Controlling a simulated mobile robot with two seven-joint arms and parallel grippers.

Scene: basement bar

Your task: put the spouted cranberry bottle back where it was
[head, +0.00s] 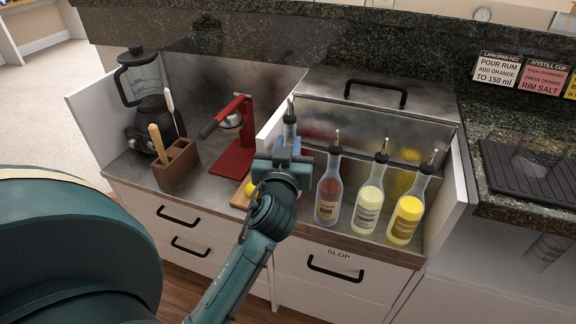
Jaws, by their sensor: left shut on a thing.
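A clear spouted bottle (290,127) stands upright at the left end of the bottle row, by the white divider. Its neck and metal spout show above my left gripper (283,165). The gripper is shut on it and hides its lower body, so I cannot read its label or tell whether its base touches the shelf. To its right, in the same bay, stand a rum bottle (327,195), a pale yellow bottle (367,205) and a bright yellow bottle (406,212), all spouted. My right gripper is out of view.
Left of the divider are a red press (236,155), a wooden caddy (176,165) and a blender (147,90). A steel lid with a black handle (376,90) lies behind the bottles. A dark ribbed mat (508,172) with a glass is at right.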

